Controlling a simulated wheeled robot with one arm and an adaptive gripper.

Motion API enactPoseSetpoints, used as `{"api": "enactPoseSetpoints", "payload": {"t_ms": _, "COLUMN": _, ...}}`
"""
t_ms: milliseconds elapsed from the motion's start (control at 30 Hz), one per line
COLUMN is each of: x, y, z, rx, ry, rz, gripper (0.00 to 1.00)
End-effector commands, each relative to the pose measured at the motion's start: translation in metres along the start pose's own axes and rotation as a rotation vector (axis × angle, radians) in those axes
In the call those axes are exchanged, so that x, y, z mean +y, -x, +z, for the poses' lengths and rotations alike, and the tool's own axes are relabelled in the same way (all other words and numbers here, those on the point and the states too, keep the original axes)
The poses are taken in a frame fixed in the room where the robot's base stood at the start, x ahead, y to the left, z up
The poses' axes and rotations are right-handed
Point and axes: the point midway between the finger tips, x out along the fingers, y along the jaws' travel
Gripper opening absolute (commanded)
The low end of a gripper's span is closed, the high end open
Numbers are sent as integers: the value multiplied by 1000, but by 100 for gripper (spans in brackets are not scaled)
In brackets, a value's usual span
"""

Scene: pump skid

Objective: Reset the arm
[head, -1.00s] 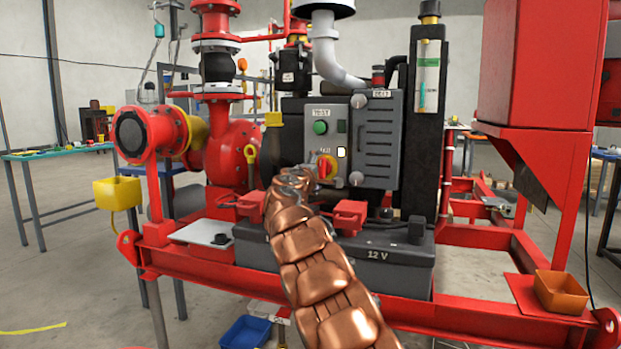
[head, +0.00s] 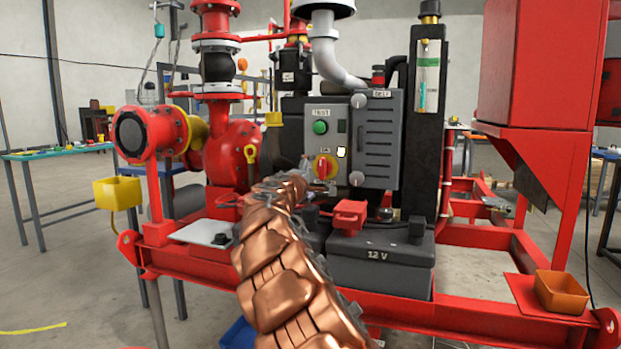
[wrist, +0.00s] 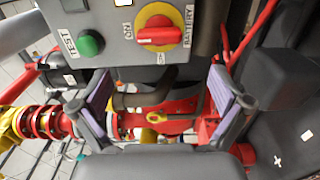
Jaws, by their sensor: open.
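My copper-coloured arm reaches up from the bottom of the head view toward the grey control panel (head: 338,122). My gripper (wrist: 160,100) is open and empty in the wrist view, its two padded fingers apart, just below the panel. In the head view its end is mostly hidden by my arm. On the panel, the red rotary switch on a yellow disc (head: 323,168) and the green test button (head: 320,127) are both clear of my fingers. The switch also shows in the wrist view (wrist: 158,30), between and above the fingers.
A black 12 V battery (head: 380,262) with a red terminal cover (head: 350,215) sits below the panel. A yellow bin (head: 118,193) hangs at the left, and an orange tray (head: 562,291) stands at the right. The red skid frame (head: 480,322) crosses the front.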

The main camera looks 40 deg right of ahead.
Motion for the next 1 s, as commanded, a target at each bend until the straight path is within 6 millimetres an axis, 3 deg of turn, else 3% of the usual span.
{"api": "enactPoseSetpoints", "payload": {"t_ms": 667, "x": 4, "y": 3, "z": 2, "rx": -4, "ry": -4, "rz": 0, "gripper": 100}}
{"api": "enactPoseSetpoints", "payload": {"t_ms": 833, "x": 33, "y": 17, "z": 22, "rx": -57, "ry": -51, "rz": -30, "gripper": 100}}
{"api": "enactPoseSetpoints", "payload": {"t_ms": 1000, "x": 68, "y": 50, "z": 66, "rx": -165, "ry": -154, "rz": -116, "gripper": 100}}
